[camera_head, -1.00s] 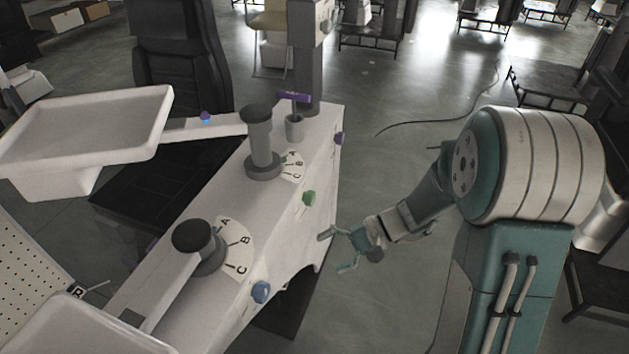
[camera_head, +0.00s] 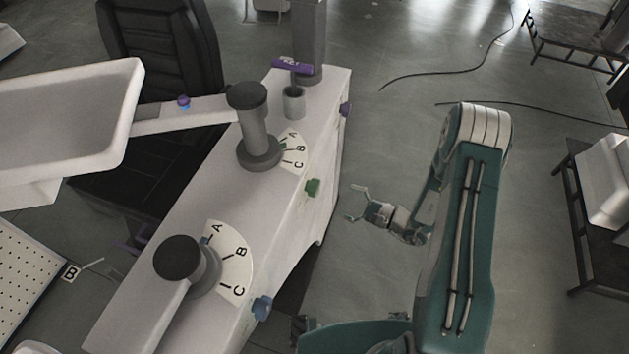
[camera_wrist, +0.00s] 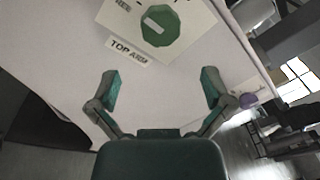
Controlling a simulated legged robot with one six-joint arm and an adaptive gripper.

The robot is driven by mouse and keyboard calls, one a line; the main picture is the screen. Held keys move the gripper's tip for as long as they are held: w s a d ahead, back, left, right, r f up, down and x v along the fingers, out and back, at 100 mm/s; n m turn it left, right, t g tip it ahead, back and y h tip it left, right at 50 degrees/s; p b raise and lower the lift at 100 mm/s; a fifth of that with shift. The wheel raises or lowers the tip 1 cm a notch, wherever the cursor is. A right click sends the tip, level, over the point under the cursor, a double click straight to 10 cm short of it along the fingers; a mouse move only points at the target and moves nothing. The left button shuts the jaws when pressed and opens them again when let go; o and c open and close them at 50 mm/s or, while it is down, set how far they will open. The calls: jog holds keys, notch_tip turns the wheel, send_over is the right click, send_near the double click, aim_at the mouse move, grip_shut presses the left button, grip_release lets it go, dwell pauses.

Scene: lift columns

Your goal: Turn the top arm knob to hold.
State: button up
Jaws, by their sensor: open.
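The top arm knob is a green knob with a pale pointer bar (camera_wrist: 160,24), on a white plate above a "TOP ARM" label (camera_wrist: 127,51) in the wrist view. In the head view the green knob (camera_head: 313,187) is on the right side face of the white cabinet (camera_head: 210,205). My gripper (camera_head: 356,203) is open and empty, to the right of the cabinet and apart from it. In the wrist view my gripper (camera_wrist: 162,88) has its two fingers spread, below the knob in the picture. The plate's lettering is partly cut off and unreadable.
A blue knob (camera_head: 262,307) is nearer on the same face, and a purple knob (camera_head: 346,109) farther along. Two dark columns with A-B-C dials (camera_head: 236,262) stand on top. A white tray (camera_head: 70,115) extends left.

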aim_at(318, 190)
jog(key=x, duration=1)
jog(key=shift+s+a, duration=0.1)
jog(key=c, duration=1)
